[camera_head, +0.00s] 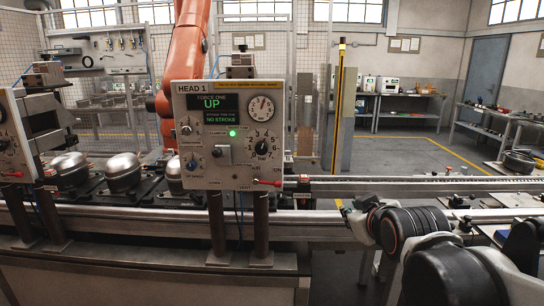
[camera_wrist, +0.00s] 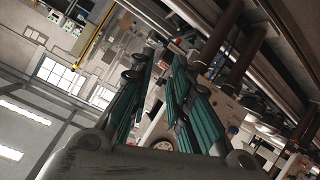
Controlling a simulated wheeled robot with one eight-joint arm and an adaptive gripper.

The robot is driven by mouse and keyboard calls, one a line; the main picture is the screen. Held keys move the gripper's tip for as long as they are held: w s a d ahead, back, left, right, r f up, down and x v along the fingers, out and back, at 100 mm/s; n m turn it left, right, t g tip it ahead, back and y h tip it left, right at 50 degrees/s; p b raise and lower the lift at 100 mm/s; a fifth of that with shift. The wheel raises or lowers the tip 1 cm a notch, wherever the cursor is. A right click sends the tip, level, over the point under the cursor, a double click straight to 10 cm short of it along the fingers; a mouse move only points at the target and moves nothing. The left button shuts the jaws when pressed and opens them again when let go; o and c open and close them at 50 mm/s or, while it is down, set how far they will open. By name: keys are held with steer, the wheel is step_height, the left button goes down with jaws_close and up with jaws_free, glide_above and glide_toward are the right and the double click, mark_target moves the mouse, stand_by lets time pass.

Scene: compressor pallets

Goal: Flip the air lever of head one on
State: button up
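The head one panel (camera_head: 225,135) is a grey box marked "HEAD 1", standing on two dark posts in the middle of the head view. Its red-handled air lever (camera_head: 268,182) sits at the lower right corner, below the "AIR" marking, with the red handle lying roughly level. The lever's exact setting is too small to read surely. My gripper (camera_wrist: 158,72) shows in the wrist view with two teal-padded fingers apart and nothing between them. In the head view my arm is at the lower right, clear of the panel; the fingers cannot be made out there.
A second panel (camera_head: 12,140) with its own red lever (camera_head: 12,174) stands at the left edge. Metal domed housings (camera_head: 123,172) sit along the line behind the rail (camera_head: 400,184). An orange robot arm (camera_head: 185,50) rises behind the panel. Space before the panel's right side looks free.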

steer(key=s+f+m+g, duration=0.1)
steer(key=s+f+g, duration=0.1)
steer(key=s, duration=0.4)
steer(key=s+f+m+g, duration=0.1)
steer(key=s+f+m, duration=0.1)
steer(key=s+f, duration=0.3)
steer(key=s+d+f+m+g, duration=0.1)
steer(key=s+f, duration=0.3)
steer(key=s, duration=0.5)
steer(key=shift+m+g, duration=0.3)
steer(key=shift+g, duration=0.5)
steer(key=shift+d, duration=0.1)
